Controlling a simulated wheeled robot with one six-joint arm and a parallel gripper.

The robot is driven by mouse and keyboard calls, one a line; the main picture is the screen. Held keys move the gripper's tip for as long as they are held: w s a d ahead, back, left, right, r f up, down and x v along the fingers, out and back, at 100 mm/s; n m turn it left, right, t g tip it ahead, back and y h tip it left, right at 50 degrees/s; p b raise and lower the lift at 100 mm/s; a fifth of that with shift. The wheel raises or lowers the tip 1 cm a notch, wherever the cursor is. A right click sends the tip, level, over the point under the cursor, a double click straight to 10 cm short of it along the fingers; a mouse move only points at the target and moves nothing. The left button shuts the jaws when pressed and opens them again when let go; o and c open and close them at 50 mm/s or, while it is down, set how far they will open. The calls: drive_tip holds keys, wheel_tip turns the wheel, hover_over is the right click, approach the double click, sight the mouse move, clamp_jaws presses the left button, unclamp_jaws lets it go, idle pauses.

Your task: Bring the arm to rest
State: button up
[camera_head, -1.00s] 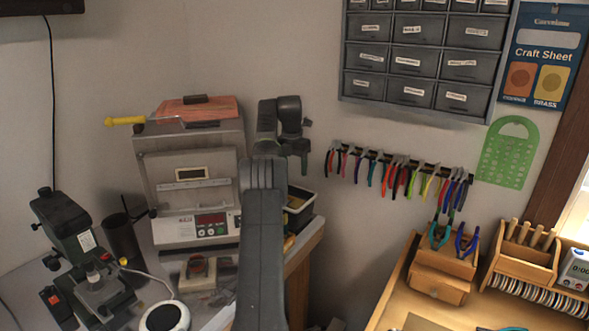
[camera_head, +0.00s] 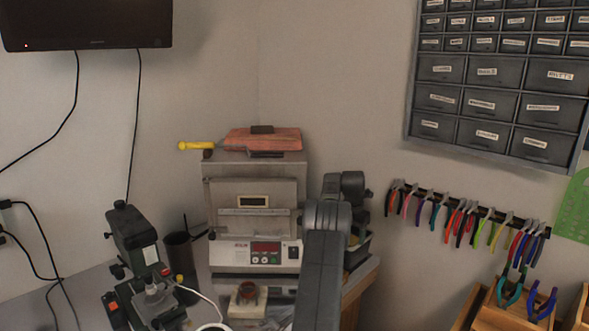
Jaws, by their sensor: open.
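My arm (camera_head: 322,270) rises from the bottom edge, right of the picture's middle. Its grey link leads up to a rounded joint (camera_head: 327,215), with darker joint parts (camera_head: 350,185) behind it. I cannot make out my gripper or its fingers in this view. No object shows as held. The arm stands in front of the right side of a bench and hides part of it.
A kiln (camera_head: 255,215) with a yellow-handled tool on top stands on the bench beside a dark microscope-like device (camera_head: 135,245). Pliers (camera_head: 465,220) hang on the right wall below a drawer cabinet (camera_head: 490,100). A screen (camera_head: 85,22) is upper left. The upper middle wall is bare.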

drive_tip(key=shift+r, duration=0.45)
